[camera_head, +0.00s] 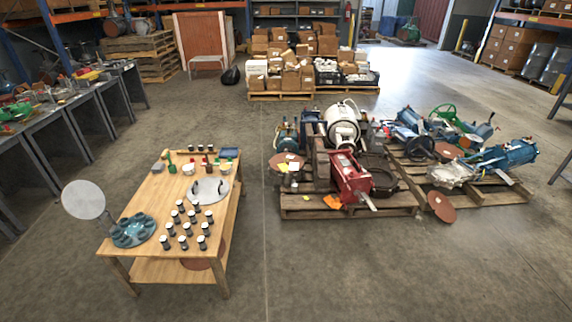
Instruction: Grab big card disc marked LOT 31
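Several reddish-brown discs show, and no LOT marking is readable on any of them. One disc (286,161) is at the left end of the left pallet, with yellow and white slips near it. Another disc (441,206) leans at the front edge of the right pallet, low by the floor. A third disc (447,150) lies among the machine parts on the right pallet. A further brown round shape shows at the table's lower shelf, partly hidden by the tabletop. Neither of my grippers is in view.
The left pallet (347,212) carries a red machine (348,175). Floor between table and pallets is clear. Boxes stand behind.

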